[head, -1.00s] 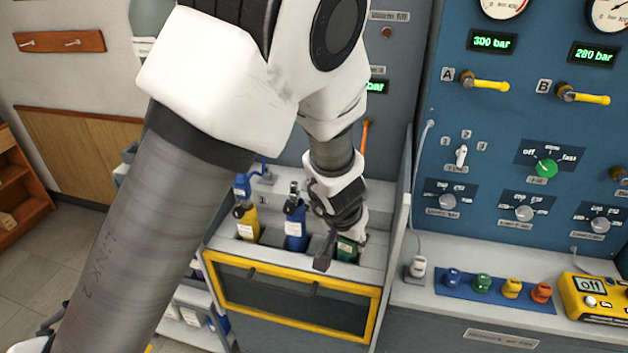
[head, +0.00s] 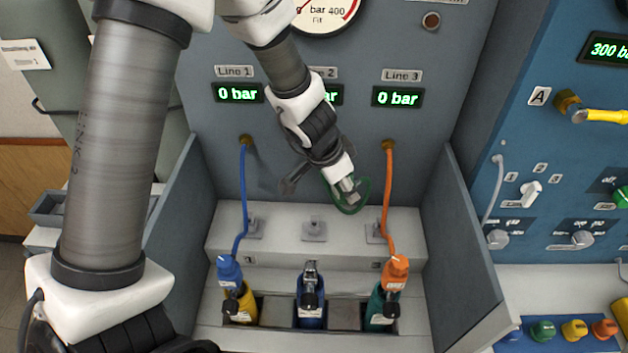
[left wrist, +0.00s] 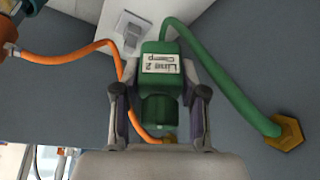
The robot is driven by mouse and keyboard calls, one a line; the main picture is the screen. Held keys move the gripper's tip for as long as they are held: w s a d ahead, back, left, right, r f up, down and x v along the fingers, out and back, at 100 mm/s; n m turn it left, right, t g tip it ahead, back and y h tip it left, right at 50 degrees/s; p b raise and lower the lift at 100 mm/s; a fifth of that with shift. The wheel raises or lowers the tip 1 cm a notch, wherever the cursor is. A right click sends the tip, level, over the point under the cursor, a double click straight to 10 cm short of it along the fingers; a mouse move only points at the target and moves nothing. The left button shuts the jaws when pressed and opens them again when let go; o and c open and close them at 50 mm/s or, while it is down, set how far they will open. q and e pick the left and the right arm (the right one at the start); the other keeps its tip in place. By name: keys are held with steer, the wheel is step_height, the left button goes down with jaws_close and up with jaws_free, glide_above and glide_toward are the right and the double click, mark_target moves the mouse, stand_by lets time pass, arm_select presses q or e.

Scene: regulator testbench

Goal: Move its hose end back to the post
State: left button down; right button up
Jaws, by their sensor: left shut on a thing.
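My left gripper (head: 345,184) is shut on a green hose end labelled "Line 2 Clamp" (left wrist: 160,68). It holds it in the air in front of the grey panel, above the ledge. The green hose (left wrist: 232,82) loops from the clamp to a brass fitting (left wrist: 285,133). In the head view the hose (head: 367,194) shows beside the fingers, and the clamp is mostly hidden. The middle grey post (head: 314,230) on the ledge is empty, below and left of the gripper. My right gripper is out of view.
A blue clamp (head: 229,270) sits on the yellow cylinder (head: 240,307). An orange clamp (head: 396,270) sits on the teal cylinder (head: 381,310). The blue cylinder (head: 311,308) between them has a bare valve. The orange hose (head: 389,200) hangs just right of my gripper.

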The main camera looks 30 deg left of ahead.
arm_select(q)
steer(key=shift+s+a+r+m, duration=0.3)
steer(key=shift+s+m, duration=0.1)
steer(key=shift+s, duration=0.15)
steer(key=shift+s+a+m, duration=0.15)
steer(key=shift+m, duration=0.15)
steer(key=a+m, duration=0.1)
steer(key=s+a+m+g+h+p, duration=0.1)
steer(key=m, duration=0.1)
steer(key=s+a+m, duration=0.1)
steer(key=a, duration=0.1)
steer(key=shift+s+f+h+p, duration=0.25)
steer(key=shift+f+h+p, duration=0.05)
steer(key=shift+f+p, duration=0.1)
steer(key=shift+s+f+m+g, duration=0.1)
steer(key=shift+f+m+g, duration=0.05)
steer(key=shift+m+g, duration=0.15)
steer(key=shift+b+x, duration=0.8)
steer(key=shift+x, duration=0.05)
steer(key=shift+a+f+b, duration=0.2)
steer(key=shift+f+b, duration=0.65)
steer(key=shift+f, duration=0.2)
steer(key=shift+f+b, duration=0.55)
steer(key=shift+f, duration=0.1)
steer(key=shift+r, duration=0.25)
steer(key=shift+p, duration=0.3)
steer(key=shift+s, duration=0.1)
